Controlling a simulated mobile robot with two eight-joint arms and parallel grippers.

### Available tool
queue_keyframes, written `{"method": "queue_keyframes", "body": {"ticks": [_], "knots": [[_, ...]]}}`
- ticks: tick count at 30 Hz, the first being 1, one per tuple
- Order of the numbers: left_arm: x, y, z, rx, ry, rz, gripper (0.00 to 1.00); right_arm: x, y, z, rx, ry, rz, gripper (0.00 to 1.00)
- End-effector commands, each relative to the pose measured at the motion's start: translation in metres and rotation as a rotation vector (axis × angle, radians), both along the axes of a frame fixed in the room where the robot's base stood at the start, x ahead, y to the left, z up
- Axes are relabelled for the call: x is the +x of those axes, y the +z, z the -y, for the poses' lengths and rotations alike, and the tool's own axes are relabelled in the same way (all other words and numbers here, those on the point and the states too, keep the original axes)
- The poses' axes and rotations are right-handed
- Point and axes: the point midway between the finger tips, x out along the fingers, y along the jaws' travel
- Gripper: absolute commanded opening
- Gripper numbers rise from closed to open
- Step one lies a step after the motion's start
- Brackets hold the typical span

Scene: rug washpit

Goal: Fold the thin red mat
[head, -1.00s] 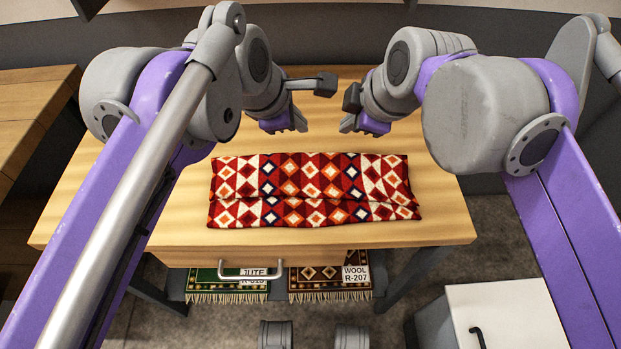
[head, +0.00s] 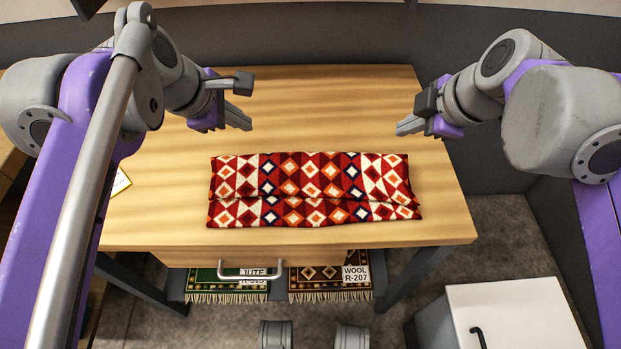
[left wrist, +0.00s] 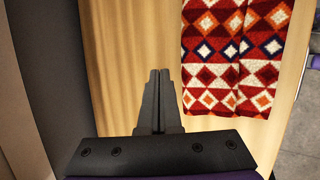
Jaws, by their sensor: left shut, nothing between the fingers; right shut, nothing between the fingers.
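The thin red mat (head: 312,178), patterned with white, orange and dark blue diamonds, lies folded on the wooden table. Its upper layer ends in a crosswise edge, and a strip of the lower layer shows along the near side. Part of it also shows in the left wrist view (left wrist: 235,55). My left gripper (head: 246,121) is shut and empty, above the table beyond the mat's far left part. In the left wrist view its fingers (left wrist: 158,75) are together, apart from the mat. My right gripper (head: 402,128) is shut and empty beyond the mat's far right corner.
The wooden table (head: 330,100) is bare around the mat. A labelled card (head: 120,183) lies at its left. Below the drawer handle (head: 250,275) are a green jute rug (head: 220,287) and a brown wool rug (head: 320,280). A white cabinet (head: 510,310) stands at the lower right.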

Motion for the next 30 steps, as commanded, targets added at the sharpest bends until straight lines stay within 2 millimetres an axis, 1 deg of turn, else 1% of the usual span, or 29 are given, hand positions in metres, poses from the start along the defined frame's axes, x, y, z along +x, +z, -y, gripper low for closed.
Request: {"method": "queue_keyframes", "body": {"ticks": [12,20,30], "knots": [[-0.0001,-0.0076,0.0002,0.0,0.0,0.0,0.0,-0.0003,0.0025,-0.0001,0.0,0.0,-0.001,0.0],[0.0,-0.008,0.0002,0.0,0.0,0.0,0.0,-0.0003,0.0023,-0.0001,0.0,0.0,-0.001,0.0],[0.0,-0.008,0.0002,0.0,0.0,0.0,0.0,-0.0002,-0.0054,-0.0001,0.0,0.0,-0.001,0.0]]}}
